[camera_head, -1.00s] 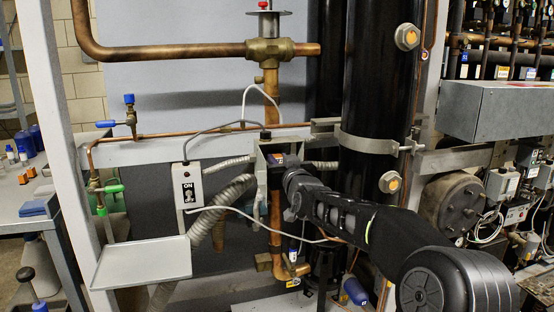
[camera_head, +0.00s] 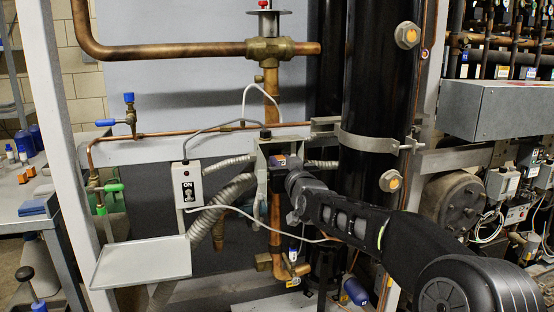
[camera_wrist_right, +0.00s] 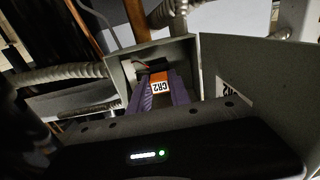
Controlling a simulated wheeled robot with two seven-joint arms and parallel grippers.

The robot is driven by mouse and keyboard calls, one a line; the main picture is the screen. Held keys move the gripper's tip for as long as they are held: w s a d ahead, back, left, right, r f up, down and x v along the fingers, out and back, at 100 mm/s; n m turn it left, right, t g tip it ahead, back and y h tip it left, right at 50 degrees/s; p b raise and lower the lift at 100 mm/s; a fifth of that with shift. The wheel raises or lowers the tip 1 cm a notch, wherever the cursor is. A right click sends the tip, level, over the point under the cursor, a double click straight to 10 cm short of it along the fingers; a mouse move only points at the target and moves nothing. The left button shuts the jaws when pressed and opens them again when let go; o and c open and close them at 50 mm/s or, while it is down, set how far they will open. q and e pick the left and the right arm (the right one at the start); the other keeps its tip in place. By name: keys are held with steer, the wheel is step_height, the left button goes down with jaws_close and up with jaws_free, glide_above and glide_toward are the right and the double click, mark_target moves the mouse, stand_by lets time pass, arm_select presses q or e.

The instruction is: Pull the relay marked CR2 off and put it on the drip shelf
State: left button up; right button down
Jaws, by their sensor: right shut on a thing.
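The relay marked CR2 (camera_wrist_right: 160,86) shows its orange and white label in the right wrist view, inside a grey open box (camera_wrist_right: 122,68). My right gripper (camera_wrist_right: 161,92) is shut on it, with a purple finger on each side. In the head view the relay (camera_head: 280,160) is a small orange patch at the gripper's tip, in front of the grey box on the copper pipe. Whether it is still seated in its socket cannot be told. The drip shelf (camera_head: 143,262) is an empty grey tray at the lower left. My left gripper is not in view.
The box's open door (camera_wrist_right: 260,75) stands at the right in the wrist view. A switch box marked ON/OFF (camera_head: 187,186), conduits and a thin white cable lie between the gripper and the shelf. A large black cylinder (camera_head: 375,110) stands right of the gripper.

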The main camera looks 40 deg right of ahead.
mark_target(281, 162)
steer(key=shift+v, duration=1.9)
